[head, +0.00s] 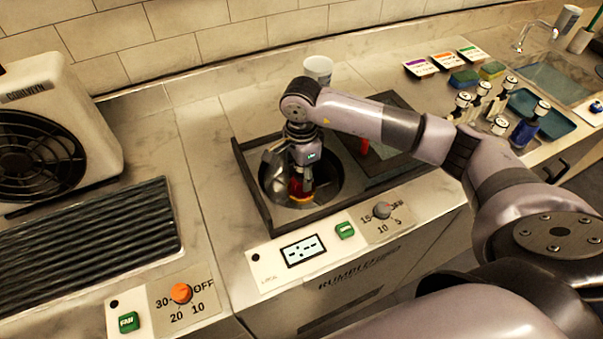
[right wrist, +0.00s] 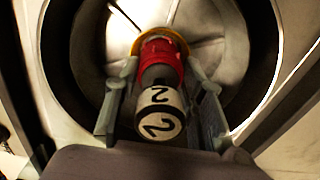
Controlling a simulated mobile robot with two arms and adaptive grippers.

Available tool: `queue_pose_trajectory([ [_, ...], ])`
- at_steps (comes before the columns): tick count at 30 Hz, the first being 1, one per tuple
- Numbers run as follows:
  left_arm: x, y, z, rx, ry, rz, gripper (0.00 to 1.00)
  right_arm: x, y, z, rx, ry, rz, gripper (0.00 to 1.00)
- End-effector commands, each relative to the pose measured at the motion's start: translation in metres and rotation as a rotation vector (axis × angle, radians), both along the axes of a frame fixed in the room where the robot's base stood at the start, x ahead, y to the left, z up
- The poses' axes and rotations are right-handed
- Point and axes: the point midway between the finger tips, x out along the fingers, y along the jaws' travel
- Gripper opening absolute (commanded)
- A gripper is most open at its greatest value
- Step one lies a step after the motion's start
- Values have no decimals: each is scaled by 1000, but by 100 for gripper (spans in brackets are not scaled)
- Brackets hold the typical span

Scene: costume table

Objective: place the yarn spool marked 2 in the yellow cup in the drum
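The yarn spool marked 2 (right wrist: 160,124) has a white top with black 2s, a dark neck and a red lower part. It stands between the fingers of my right gripper (right wrist: 160,85) in the right wrist view, and the fingertips appear to press on its red part. In the head view my right gripper (head: 301,183) points down into the metal drum (head: 332,182). The yellow cup (right wrist: 181,44) shows as a yellow rim around the spool's red end; how deep the spool sits is hidden. My left gripper is not in view.
A dark frame surrounds the drum, with a second dark bay and a red piece (head: 364,148) to its right. A white cup (head: 318,68) stands behind. Several bottles and a blue tray (head: 546,108) are at right. A fan unit (head: 50,135) is at left.

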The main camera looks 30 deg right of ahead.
Motion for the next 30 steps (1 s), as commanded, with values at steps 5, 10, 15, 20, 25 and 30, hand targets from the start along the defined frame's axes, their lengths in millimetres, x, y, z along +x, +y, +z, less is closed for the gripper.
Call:
queue_pose_trajectory([
  [5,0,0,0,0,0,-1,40,0,0,0,0,0,0,47],
  [10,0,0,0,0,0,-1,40,0,0,0,0,0,0,59],
  [15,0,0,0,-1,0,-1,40,0,0,0,0,0,0,60],
  [20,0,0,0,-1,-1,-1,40,0,0,-1,0,1,0,66],
  [25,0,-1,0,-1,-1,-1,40,0,0,0,0,1,0,76],
  [30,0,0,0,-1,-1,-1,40,0,0,0,0,1,0,76],
])
